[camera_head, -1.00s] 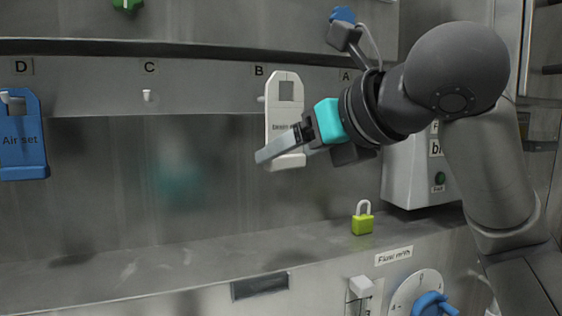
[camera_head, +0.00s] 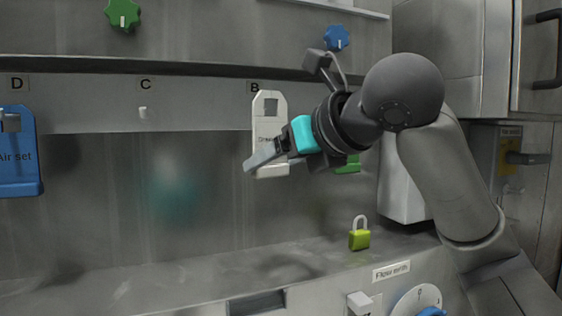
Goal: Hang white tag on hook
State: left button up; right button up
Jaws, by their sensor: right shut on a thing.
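The white tag (camera_head: 269,130) hangs upright in front of the panel, just under and partly over the B label (camera_head: 255,86). It has a rectangular hole near its top and print that my gripper partly covers. My right gripper (camera_head: 262,158) is shut on the lower part of the white tag. No hook shows at B; the tag covers that spot, and I cannot tell whether the tag touches a hook. A small white hook (camera_head: 142,113) under the C label is empty. My left gripper is not in view.
A blue tag (camera_head: 16,160) hangs at D on the left. A green tag (camera_head: 348,164) shows partly behind my right gripper. A yellow-green padlock (camera_head: 359,239) stands on the ledge below. The panel between C and D is clear.

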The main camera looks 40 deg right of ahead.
jog(key=w+d+f, duration=0.1)
jog(key=w, duration=0.5)
jog(key=shift+d+f, duration=0.2)
jog(key=shift+d, duration=0.05)
dwell(0.4)
jog(key=shift+w, duration=0.1)
dwell(0.6)
jog(key=o, duration=1.3)
jog(key=shift+c, duration=0.2)
jog(key=v, duration=1.5)
jog(key=shift+b, duration=0.35)
